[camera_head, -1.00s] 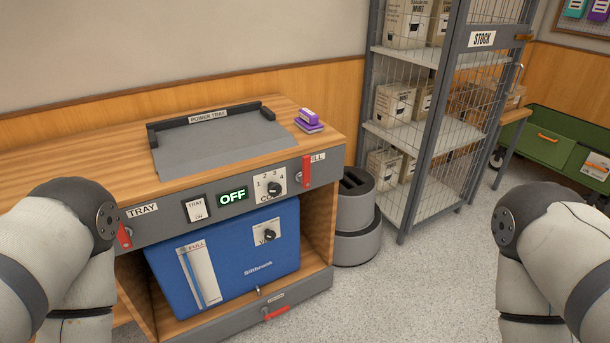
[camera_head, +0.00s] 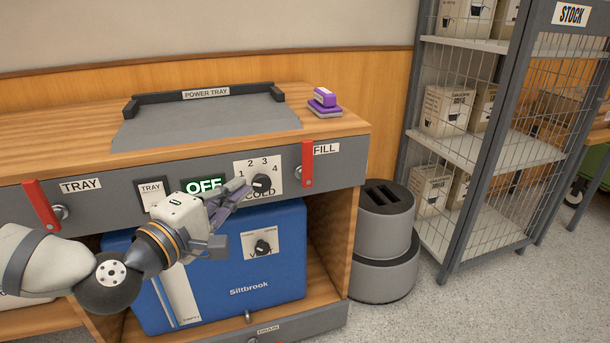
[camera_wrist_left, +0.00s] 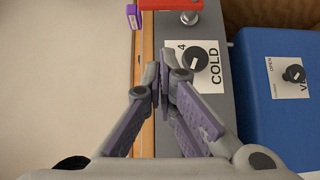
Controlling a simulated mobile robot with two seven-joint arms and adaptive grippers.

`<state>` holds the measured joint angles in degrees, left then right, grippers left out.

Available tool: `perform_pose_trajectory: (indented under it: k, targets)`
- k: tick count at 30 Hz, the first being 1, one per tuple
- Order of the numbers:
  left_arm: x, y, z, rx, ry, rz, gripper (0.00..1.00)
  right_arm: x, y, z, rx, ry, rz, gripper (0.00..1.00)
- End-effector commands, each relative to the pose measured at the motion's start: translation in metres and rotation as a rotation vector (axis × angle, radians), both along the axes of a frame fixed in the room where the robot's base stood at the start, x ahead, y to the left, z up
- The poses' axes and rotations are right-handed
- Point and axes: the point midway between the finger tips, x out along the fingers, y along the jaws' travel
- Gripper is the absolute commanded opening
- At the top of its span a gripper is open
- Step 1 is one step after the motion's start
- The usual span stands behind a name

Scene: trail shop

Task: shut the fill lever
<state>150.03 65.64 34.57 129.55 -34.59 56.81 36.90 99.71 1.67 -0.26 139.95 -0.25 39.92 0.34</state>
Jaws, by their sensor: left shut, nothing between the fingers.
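The fill lever (camera_head: 308,163) is a red bar on the right end of the grey front panel, beside the FILL label (camera_head: 326,148). It stands upright across its round metal pivot. In the left wrist view, part of the red lever (camera_wrist_left: 168,4) shows at the top edge. My left gripper (camera_head: 242,187) is shut and empty in front of the panel by the COLD dial (camera_head: 261,184), left of the lever and apart from it. Its closed fingers (camera_wrist_left: 161,88) also show in the left wrist view. My right gripper is out of view.
The red tray lever (camera_head: 40,204) tilts at the panel's left. A blue Siltbrook box (camera_head: 270,280) sits below. A purple item (camera_head: 324,103) lies on the counter. A grey round bin (camera_head: 385,235) and wire stock shelf (camera_head: 490,150) stand to the right.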

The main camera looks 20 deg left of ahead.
Motion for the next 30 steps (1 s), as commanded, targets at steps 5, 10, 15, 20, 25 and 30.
perform_pose_trajectory:
  k: [5,10,15,20,25,30]
  targets:
    - [0.001,0.004,0.006,-0.009,-0.017,0.009,0.00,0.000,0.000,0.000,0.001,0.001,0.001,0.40]
    - [0.002,0.003,0.005,-0.007,-0.015,0.007,0.00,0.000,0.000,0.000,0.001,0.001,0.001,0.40]
    - [0.021,-0.001,0.004,-0.004,-0.015,0.006,0.00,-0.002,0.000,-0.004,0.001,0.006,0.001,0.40]
    - [0.055,-0.008,0.002,-0.003,-0.013,0.005,0.00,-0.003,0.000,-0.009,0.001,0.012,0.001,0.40]
    - [0.091,-0.015,0.002,-0.004,-0.014,0.006,0.00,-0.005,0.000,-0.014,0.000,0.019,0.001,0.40]
    - [0.112,-0.035,0.003,-0.005,-0.012,0.003,0.00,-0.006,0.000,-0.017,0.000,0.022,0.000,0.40]
